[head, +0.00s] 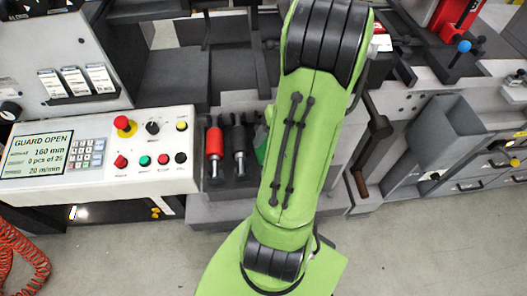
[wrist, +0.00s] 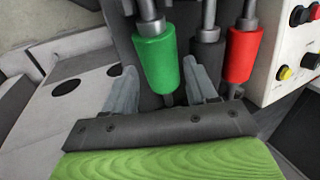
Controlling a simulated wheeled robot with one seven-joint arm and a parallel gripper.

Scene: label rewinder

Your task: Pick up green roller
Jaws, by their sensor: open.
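The green roller (wrist: 155,58) hangs on a metal shaft in the wrist view, between the two fingers of my gripper (wrist: 159,68). The fingers are open, one on each side of it, and I cannot tell whether either touches it. In the head view only a sliver of the green roller (head: 262,150) shows, as my green arm hides the rest. My gripper is hidden in the head view.
A black roller (wrist: 207,56) and a red roller (wrist: 243,56) stand close to the right in the wrist view. In the head view, the control panel (head: 100,158) with buttons is left of the dark roller holder (head: 227,182). A red coiled hose (head: 22,250) lies at lower left.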

